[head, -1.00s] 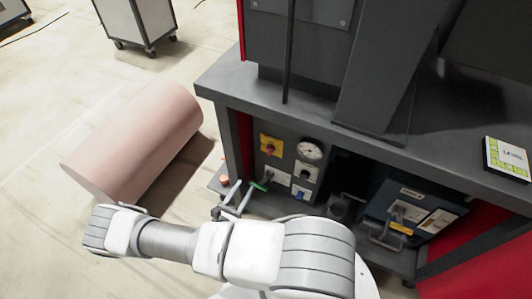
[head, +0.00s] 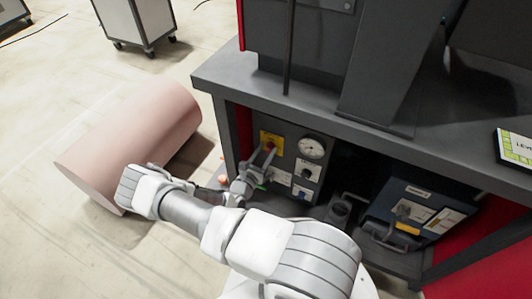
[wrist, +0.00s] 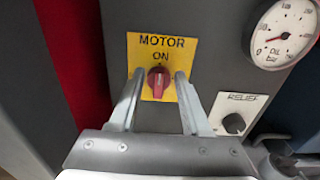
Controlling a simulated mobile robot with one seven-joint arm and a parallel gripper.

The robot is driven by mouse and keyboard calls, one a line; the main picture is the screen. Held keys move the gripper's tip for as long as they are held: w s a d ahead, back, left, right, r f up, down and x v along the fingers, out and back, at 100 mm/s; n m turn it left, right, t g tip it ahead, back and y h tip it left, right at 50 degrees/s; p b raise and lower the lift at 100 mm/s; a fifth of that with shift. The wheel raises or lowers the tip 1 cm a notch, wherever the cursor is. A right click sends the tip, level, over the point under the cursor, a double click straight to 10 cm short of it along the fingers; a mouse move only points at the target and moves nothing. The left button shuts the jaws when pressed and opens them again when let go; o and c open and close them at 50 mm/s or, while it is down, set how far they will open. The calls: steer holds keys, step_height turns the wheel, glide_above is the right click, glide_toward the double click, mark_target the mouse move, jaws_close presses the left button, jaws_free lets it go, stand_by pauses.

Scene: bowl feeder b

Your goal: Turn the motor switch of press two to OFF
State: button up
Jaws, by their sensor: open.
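The motor switch (wrist: 158,82) is a red knob on a yellow plate (wrist: 148,45) marked MOTOR and ON, on the grey panel. The knob stands upright, toward ON. My gripper (wrist: 159,76) is open, with one finger on each side of the knob and gaps still showing; I cannot tell how deep the fingertips reach. In the head view the yellow plate (head: 272,138) shows, with my gripper (head: 265,155) in front of it and the knob mostly hidden. Any OFF mark is hidden or not visible.
An oil pressure gauge (wrist: 285,35) sits right of the switch, with a black RELIEF knob (wrist: 233,123) below it. The bench top (head: 330,110) overhangs the panel. A blue box (head: 415,210) stands right, and a pink cylinder (head: 130,145) lies on the floor left.

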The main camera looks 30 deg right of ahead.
steer(key=shift+w+d, duration=0.1)
steer(key=shift+d, duration=0.05)
jaws_close()
